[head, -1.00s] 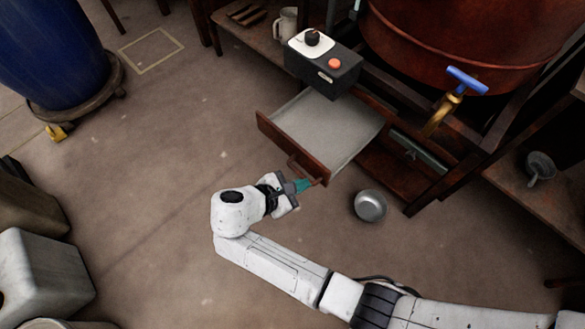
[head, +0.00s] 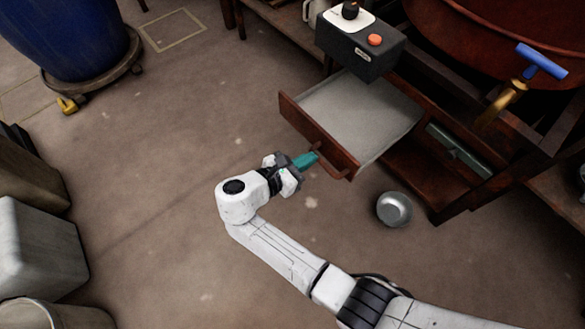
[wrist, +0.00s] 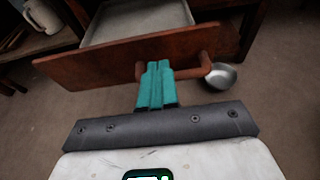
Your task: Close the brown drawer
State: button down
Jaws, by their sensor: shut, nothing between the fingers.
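The brown drawer (head: 318,138) is pulled well out from under the dark control box, with its pale grey inside bottom (head: 360,115) showing. In the wrist view its front panel (wrist: 95,64) spans the upper middle, with a brown bar handle (wrist: 205,66) on it. My gripper (head: 312,158) has teal fingers, which are shut with nothing between them. In the wrist view the fingertips (wrist: 159,66) lie over the handle, close to the drawer front. I cannot tell whether they touch it.
A control box (head: 358,50) with an orange button stands above the drawer.

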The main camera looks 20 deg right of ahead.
aim_at(333, 143)
jog(key=x, duration=0.1)
jog(key=b+x, duration=0.1)
jog(key=x, duration=0.1)
jog(key=r+x, duration=0.1)
jog(key=x, duration=0.1)
jog(key=shift+w+d+f+b, duration=0.1)
jog(key=shift+d+b, duration=0.25)
jog(key=shift+d, duration=0.2)
jog(key=shift+w+d, duration=0.2)
jog(key=shift+d, duration=0.25)
jog(key=w+d, duration=0.2)
jog(key=d, duration=0.5)
jog(key=w+d+p, duration=0.1)
jog(key=w+d, duration=0.1)
jog(key=d, duration=0.5)
jog(key=w+d, duration=0.3)
jog(key=d, duration=0.4)
jog(key=shift+d, duration=0.35)
jog(key=shift+a, duration=0.1)
